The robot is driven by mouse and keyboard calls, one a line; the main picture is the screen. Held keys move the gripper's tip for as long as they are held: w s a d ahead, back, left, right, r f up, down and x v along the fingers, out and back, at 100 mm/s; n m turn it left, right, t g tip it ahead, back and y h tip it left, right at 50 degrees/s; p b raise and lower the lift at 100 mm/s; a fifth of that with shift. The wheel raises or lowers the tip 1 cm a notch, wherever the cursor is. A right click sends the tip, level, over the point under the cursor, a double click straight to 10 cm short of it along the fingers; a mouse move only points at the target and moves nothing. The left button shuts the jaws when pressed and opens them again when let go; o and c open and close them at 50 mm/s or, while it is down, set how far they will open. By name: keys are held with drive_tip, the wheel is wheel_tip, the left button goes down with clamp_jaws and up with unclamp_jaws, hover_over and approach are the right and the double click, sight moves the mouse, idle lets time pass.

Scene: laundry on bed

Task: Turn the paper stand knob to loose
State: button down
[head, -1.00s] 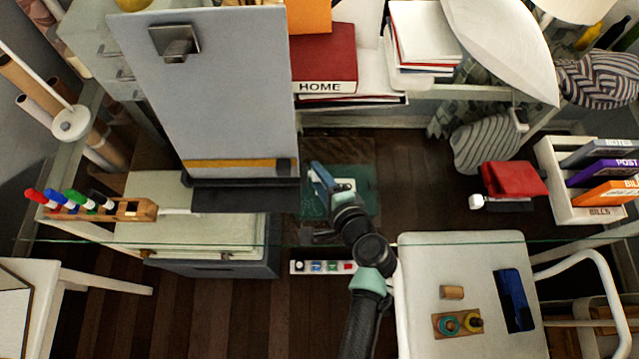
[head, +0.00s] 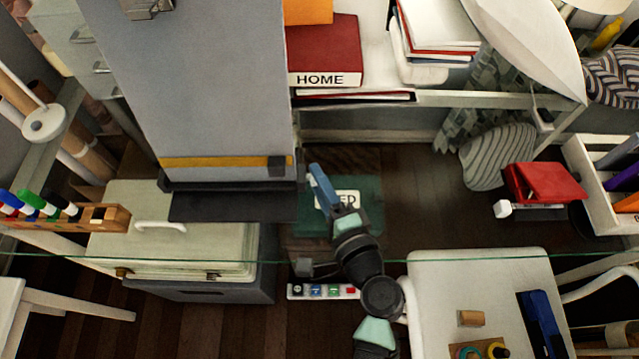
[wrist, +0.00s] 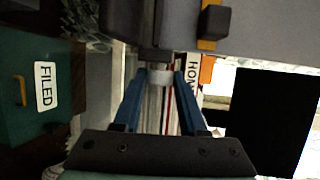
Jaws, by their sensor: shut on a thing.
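The paper stand (head: 205,90) is a tall grey board with a yellow bar and a dark ledge across its lower end. In the wrist view, part of the stand (wrist: 270,30) fills the top right. A small light grey knob (wrist: 160,77) sits on a dark stem between my blue fingertips. My gripper (wrist: 160,88) is shut on this knob. In the head view, my gripper (head: 313,170) is at the stand's lower right edge. The knob is too small or hidden to make out there, and its turn position cannot be told.
A green box labelled FILED (wrist: 20,85) is beside my gripper. Red HOME binder (head: 325,55) and papers lie on a shelf behind. A marker rack (head: 90,215) is at left, a white chair (head: 470,280) at lower right. A power strip (head: 325,291) lies on the floor.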

drive_tip(key=shift+a, duration=0.1)
drive_tip(key=shift+c, duration=2.4)
unclamp_jaws()
drive_tip(key=shift+f, duration=0.15)
drive_tip(key=shift+p, duration=0.35)
